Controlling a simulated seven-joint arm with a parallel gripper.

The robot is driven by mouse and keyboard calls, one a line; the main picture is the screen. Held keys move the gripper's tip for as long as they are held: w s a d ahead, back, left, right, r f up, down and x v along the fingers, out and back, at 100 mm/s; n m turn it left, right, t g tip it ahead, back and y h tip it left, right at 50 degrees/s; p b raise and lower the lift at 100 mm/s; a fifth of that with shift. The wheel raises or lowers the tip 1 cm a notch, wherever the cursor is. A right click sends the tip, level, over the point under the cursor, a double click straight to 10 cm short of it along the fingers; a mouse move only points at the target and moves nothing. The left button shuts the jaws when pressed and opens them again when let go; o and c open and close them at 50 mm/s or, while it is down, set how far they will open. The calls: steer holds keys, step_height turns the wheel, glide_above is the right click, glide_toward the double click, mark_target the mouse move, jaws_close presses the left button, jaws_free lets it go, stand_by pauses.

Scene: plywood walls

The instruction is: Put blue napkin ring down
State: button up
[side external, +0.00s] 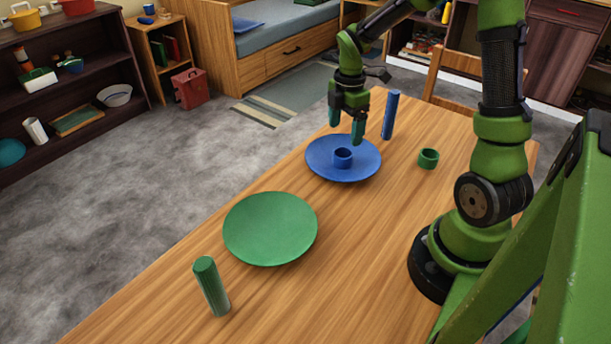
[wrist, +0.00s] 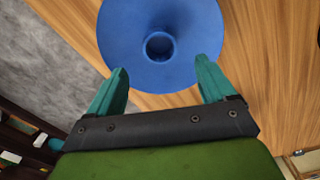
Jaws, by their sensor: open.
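The blue napkin ring (side external: 342,158) sits upright on the blue plate (side external: 318,166), near its middle. In the wrist view the ring (wrist: 160,47) shows from above on the blue plate (wrist: 122,42). My gripper (side external: 346,132) is open and empty above the plate, with its teal fingers spread apart. In the wrist view my gripper (wrist: 163,80) has a fingertip on each side below the ring, and nothing is between them.
A green plate (side external: 270,229) and a standing green cylinder (side external: 211,287) are nearer the front. A standing blue cylinder (side external: 390,115) is behind the blue plate. A green napkin ring (side external: 428,159) stands to its right on the wooden table (side external: 350,265).

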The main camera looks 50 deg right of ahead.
steer(key=s+a+r+m+t+y, duration=0.1)
steer(key=s+a+r+m+t, duration=0.2)
steer(key=s+a+r+m, duration=0.2)
steer(key=s+a+r+m+t+y, duration=0.1)
steer(key=s+a+r+m+t, duration=0.3)
steer(key=a+r+m, duration=0.6)
steer(key=s+a+m, duration=0.1)
steer(key=a+m, duration=0.1)
steer(key=shift+s+a+m, duration=0.15)
steer(key=shift+s+m, duration=0.1)
steer(key=shift+m, duration=0.15)
